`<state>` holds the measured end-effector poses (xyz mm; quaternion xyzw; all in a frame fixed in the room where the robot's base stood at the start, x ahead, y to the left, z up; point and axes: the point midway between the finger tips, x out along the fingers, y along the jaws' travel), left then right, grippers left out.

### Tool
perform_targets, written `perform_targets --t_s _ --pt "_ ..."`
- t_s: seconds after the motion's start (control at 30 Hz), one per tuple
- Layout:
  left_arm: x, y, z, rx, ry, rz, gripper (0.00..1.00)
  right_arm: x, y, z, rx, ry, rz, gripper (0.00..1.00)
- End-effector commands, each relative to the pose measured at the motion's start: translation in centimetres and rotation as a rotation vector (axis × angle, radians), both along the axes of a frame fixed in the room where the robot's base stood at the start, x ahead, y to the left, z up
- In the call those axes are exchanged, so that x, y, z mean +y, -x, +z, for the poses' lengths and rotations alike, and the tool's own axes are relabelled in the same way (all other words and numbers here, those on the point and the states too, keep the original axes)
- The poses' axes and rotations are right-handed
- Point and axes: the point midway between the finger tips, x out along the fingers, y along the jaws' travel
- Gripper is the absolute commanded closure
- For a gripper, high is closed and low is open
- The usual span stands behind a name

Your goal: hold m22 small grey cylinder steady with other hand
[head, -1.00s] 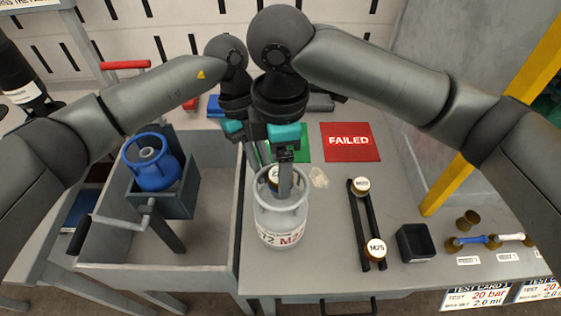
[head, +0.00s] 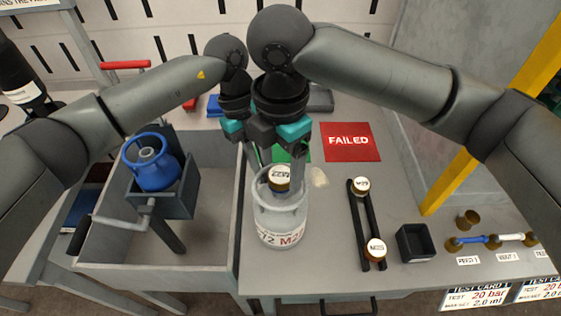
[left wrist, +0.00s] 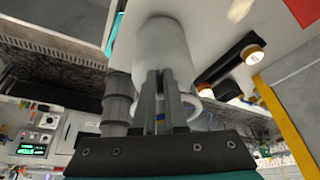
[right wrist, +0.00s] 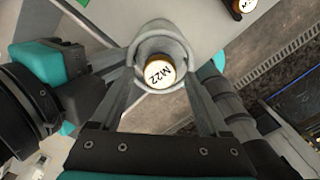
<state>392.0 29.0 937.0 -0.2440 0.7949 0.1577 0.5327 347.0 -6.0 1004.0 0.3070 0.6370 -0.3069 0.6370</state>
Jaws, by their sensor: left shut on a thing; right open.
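The small grey cylinder (head: 281,222) stands upright on the bench in the head view, with M22 lettering on its front. Its brass-sided valve cap (head: 279,176), labelled M22, sits inside the top collar. It also shows in the right wrist view (right wrist: 159,71). My left gripper (head: 257,168) is shut at the collar's left side; in the left wrist view its fingers are close together against the cylinder (left wrist: 165,50). The exact grip spot is partly hidden. My right gripper (right wrist: 168,68) is open above the collar, its fingers on either side of the cap.
A grey tray with a blue cylinder (head: 152,168) in a holder is at left. A red FAILED mat (head: 350,141) and partly hidden green mat (head: 301,151) lie behind. Black rails (head: 367,225) with two caps and a black box (head: 415,242) stand at right.

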Motion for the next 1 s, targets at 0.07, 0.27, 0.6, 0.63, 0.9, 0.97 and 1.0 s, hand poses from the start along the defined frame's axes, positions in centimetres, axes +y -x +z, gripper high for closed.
perform_targets --t_s 0.07,0.27,0.6,0.63,0.9,0.97,1.0 --pt "-0.05 -0.02 0.07 -0.001 0.002 0.0 1.0 -0.01 -0.01 0.01 0.0 0.0 0.001 0.22" --pt "-0.05 -0.02 0.07 -0.001 0.002 0.0 1.0 -0.02 -0.03 0.04 -0.001 0.001 0.147 0.22" --pt "-0.05 -0.02 0.07 -0.001 0.002 0.0 1.0 -0.01 0.01 0.01 0.001 0.001 0.491 0.22" --pt "-0.05 -0.02 0.07 -0.001 0.002 0.0 1.0 -0.01 0.01 0.01 0.001 0.001 0.505 0.22" --pt "-0.05 -0.02 0.07 0.0 0.002 0.0 1.0 0.0 0.0 0.01 0.0 0.0 0.524 0.22" --pt "-0.05 -0.02 0.07 0.0 0.002 0.0 1.0 -0.02 0.0 0.0 0.001 0.001 0.523 0.22" --pt "-0.05 -0.02 0.07 0.0 0.002 0.0 1.0 -0.02 0.0 0.0 0.001 0.001 0.523 0.22"
